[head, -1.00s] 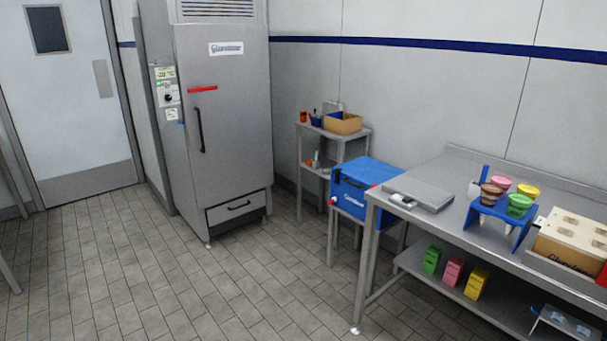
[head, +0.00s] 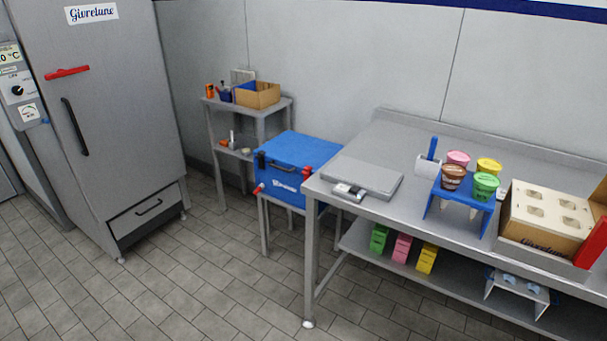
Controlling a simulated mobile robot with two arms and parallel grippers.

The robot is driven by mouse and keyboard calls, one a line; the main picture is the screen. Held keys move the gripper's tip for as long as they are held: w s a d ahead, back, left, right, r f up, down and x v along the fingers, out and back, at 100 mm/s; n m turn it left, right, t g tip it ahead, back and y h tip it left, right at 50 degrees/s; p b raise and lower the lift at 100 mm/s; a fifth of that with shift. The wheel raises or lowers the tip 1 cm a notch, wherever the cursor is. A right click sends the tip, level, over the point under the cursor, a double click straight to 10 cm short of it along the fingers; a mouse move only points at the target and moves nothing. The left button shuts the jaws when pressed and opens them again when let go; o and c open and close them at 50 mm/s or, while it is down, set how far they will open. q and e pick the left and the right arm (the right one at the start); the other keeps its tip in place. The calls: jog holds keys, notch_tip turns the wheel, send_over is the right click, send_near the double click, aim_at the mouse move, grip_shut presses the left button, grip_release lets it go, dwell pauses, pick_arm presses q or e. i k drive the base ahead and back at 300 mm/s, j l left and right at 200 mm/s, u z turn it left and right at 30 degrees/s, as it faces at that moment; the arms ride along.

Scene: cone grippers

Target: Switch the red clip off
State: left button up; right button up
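A red bar-shaped piece (head: 67,72) sits slightly tilted across the upper door of the tall grey cabinet (head: 120,120), above its black handle (head: 75,127). A small red part (head: 307,172) shows on the front of the blue cool box (head: 300,150), near its right end. Another small red part (head: 258,190) shows at the box's lower left. I cannot tell which of these is the red clip. Neither of my grippers shows in the head view.
A steel table (head: 410,205) on the right bears a flat grey scale (head: 362,178), a blue stand (head: 465,190) with several coloured tubs, and a carton (head: 545,220). A small shelf (head: 210,125) stands behind the cool box. The tiled floor (head: 200,290) in front is clear.

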aim_at(306, 172)
jog(key=i+l+u, duration=0.2)
jog(key=i+l, duration=0.2)
jog(key=l, duration=0.2)
jog(key=i+l+u, duration=0.1)
jog(key=l, duration=0.25)
jog(key=i+l+u, duration=0.1)
jog(key=i+l, duration=0.15)
jog(key=l, duration=0.1)
